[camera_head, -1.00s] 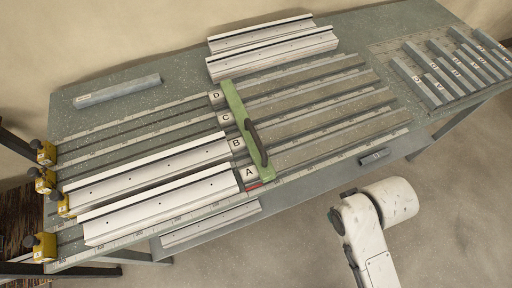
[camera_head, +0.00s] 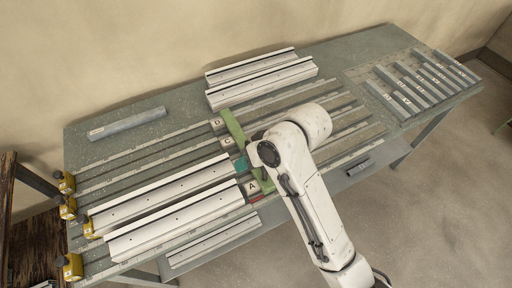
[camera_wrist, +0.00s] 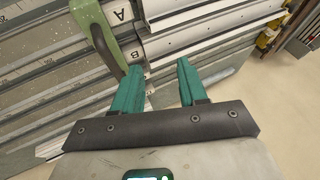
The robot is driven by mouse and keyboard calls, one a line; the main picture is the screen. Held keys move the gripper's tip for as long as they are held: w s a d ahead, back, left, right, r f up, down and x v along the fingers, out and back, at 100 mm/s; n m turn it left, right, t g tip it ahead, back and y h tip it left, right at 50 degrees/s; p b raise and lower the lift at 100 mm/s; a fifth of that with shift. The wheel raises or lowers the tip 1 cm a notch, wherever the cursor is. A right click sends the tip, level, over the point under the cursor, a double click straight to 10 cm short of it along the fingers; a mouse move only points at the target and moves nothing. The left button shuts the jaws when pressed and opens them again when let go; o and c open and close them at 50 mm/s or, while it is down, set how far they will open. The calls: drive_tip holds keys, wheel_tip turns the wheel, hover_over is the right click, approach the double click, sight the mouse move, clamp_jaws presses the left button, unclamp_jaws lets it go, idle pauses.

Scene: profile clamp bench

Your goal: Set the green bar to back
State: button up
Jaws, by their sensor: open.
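The green bar (camera_head: 233,126) lies across the rails in the head view, beside label plates lettered A to D. My arm covers part of it. In the wrist view the green bar (camera_wrist: 92,14) is at the upper left, with its dark handle (camera_wrist: 103,48) running down towards my left finger. My gripper (camera_wrist: 158,72) is open, its two teal fingers apart with nothing held between them. The handle is just left of the left finger; I cannot tell whether they touch. In the head view a teal part of my gripper (camera_head: 241,166) shows over the bar's left side.
Two white profiles (camera_head: 160,195) lie on the front rails left of the bar, with yellow clamps (camera_head: 72,266) at the left ends. More white profiles (camera_head: 262,80) lie at the back. A grey bar (camera_head: 127,123) lies back left. Several labelled bars (camera_head: 411,88) lie at the right.

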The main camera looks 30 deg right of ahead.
drive_tip(key=w+d+r+g+h, duration=0.2)
drive_tip(key=w+d+r+g, duration=0.15)
drive_tip(key=w+d, duration=0.3)
drive_tip(key=shift+g, duration=0.45)
drive_tip(key=b+x, duration=0.1)
drive_tip(key=x, duration=0.6)
drive_tip(key=b+x, duration=0.1)
drive_tip(key=x, duration=0.2)
drive_tip(key=shift+s+d+f+b, duration=0.2)
drive_tip(key=shift+d+f+b, duration=0.15)
drive_tip(key=shift+c, duration=0.3)
clamp_jaws()
